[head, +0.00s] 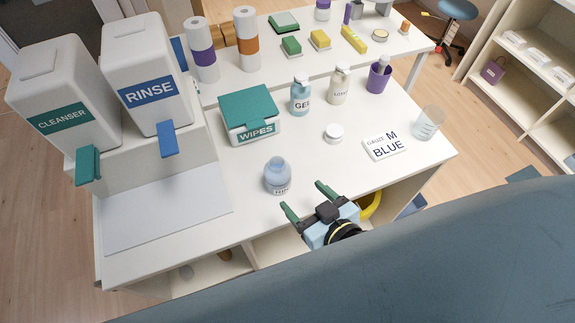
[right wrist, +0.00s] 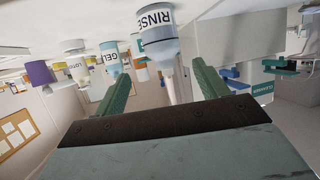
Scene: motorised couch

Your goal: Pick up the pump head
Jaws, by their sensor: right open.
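I cannot make out a pump head for certain. A pale blue bottle (head: 278,177) with a white label stands upright near the table's front edge. In the right wrist view, which looks upside down, a bottle labelled RINSE (right wrist: 163,55) shows beyond the fingers, with a pale stem-like part whose owner I cannot tell. A small white round jar or cap (head: 334,132) lies on the table behind it, to the right. My right gripper (head: 302,196) is open and empty, in front and right of the pale blue bottle, also seen in the right wrist view (right wrist: 160,88). My left gripper is not in view.
A GEL bottle (head: 301,98), a lotion bottle (head: 339,86) and a WIPES box (head: 249,114) stand behind. Large CLEANSER (head: 62,100) and RINSE (head: 147,75) dispensers stand left. A clear cup (head: 428,123) is at right. The front left holds a bare grey mat (head: 165,210).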

